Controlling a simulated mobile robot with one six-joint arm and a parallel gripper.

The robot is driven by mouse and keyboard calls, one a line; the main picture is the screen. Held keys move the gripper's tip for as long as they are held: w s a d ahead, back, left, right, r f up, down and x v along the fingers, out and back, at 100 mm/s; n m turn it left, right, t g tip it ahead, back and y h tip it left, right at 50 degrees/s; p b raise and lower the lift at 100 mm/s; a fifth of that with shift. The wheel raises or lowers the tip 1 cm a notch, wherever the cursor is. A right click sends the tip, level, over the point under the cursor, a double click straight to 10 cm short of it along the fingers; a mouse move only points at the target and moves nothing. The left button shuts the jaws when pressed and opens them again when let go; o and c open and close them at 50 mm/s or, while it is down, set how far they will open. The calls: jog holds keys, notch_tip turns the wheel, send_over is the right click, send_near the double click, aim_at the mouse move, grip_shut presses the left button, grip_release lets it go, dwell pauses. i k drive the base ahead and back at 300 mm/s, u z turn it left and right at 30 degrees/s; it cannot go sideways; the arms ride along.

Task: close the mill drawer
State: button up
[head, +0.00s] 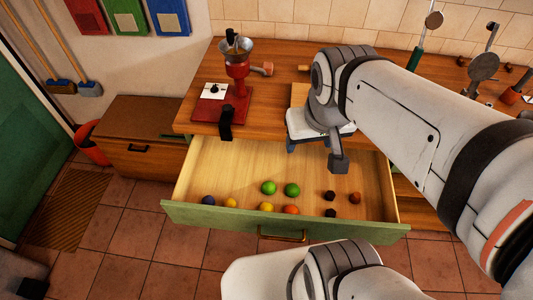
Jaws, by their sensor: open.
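A wide drawer with a green front (340,228) and a brass handle (283,236) stands pulled far out from under the wooden counter. Inside lie two green balls (269,188), several yellow, orange and blue balls, and several small dark and brown pieces (330,196) at the right. A red mill (237,95) with a metal hopper stands on the counter above the drawer's left side. My gripper (316,157) is open and empty, pointing down over the back part of the drawer. The drawer's back end is hidden under the counter.
A low wooden cabinet (130,128) and a red bin (90,142) stand left of the drawer. A dark strap-like piece (226,123) hangs over the counter edge. My arm covers much of the right side. Tiled floor (130,235) is clear in front at left.

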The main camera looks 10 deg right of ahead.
aim_at(238, 169)
jog(key=k, duration=1.1)
jog(key=u, duration=0.5)
jog(key=i, duration=0.7)
